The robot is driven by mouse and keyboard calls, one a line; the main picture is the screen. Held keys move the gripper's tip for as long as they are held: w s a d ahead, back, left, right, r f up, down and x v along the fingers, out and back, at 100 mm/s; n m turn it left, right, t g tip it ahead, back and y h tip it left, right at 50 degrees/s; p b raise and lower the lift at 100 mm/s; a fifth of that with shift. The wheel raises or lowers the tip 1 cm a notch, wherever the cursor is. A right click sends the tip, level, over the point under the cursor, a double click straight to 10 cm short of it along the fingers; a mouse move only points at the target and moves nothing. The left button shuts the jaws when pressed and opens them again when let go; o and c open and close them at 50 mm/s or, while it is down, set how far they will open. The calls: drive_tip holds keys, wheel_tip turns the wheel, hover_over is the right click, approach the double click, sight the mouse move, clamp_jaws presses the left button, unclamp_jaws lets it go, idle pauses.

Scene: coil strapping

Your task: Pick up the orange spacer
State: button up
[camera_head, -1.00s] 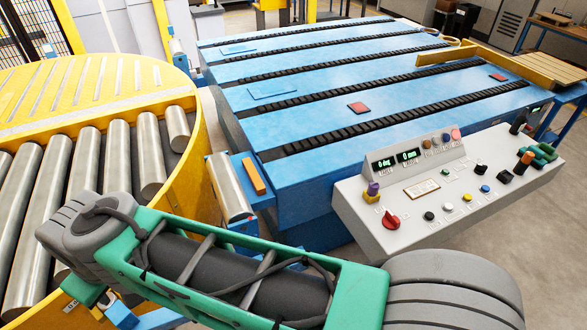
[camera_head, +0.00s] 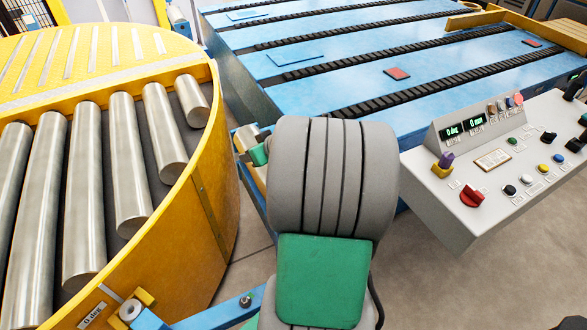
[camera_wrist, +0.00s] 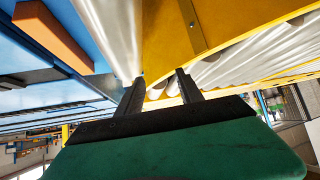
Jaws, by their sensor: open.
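The orange spacer (camera_wrist: 54,36) is a plain orange bar lying on a blue surface at the upper left of the wrist view. In the head view it is hidden behind my arm. My gripper (camera_wrist: 161,76) shows in the wrist view with its two dark fingers apart and nothing between them. The spacer is to the left of the fingers and apart from them. In the head view my grey and green arm blocks most of the gripper.
A yellow round turntable (camera_head: 200,215) with steel rollers (camera_head: 130,165) stands at left. A blue slatted conveyor table (camera_head: 330,68) fills the back. A grey control panel (camera_head: 440,205) with buttons stands at right. In the wrist view, a steel roller (camera_wrist: 116,30) lies between spacer and turntable.

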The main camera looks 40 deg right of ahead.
drive_tip(key=shift+m+t+h, duration=0.7)
drive_tip(key=d+f, duration=0.2)
drive_tip(key=s+d+f+b, duration=0.1)
drive_tip(key=d+f, duration=0.1)
drive_tip(key=d, duration=0.1)
drive_tip(key=s+d+f+b, duration=0.1)
drive_tip(key=d+f, duration=0.1)
drive_tip(key=d, duration=0.1)
drive_tip(key=shift+s+f, duration=0.1)
drive_tip(key=shift+f, duration=0.15)
drive_tip(key=s+d, duration=0.1)
drive_tip(key=d, duration=0.1)
drive_tip(key=s+d+f+m+t+h+b, duration=0.1)
drive_tip(key=d, duration=0.2)
drive_tip(key=s+d+f+h, duration=0.1)
drive_tip(key=d, duration=0.1)
drive_tip(key=shift+s+d+f+m+t+b, duration=0.1)
drive_tip(key=shift+s+d+m+t+b, duration=0.2)
drive_tip(key=shift+s+d+t+b, duration=0.1)
drive_tip(key=x, duration=0.6)
drive_tip(key=shift+w+d+p, duration=0.1)
drive_tip(key=shift+w+p, duration=0.3)
drive_tip(key=shift+w+d, duration=0.15)
drive_tip(key=shift+w, duration=0.25)
drive_tip(key=shift+c, duration=0.4)
clamp_jaws()
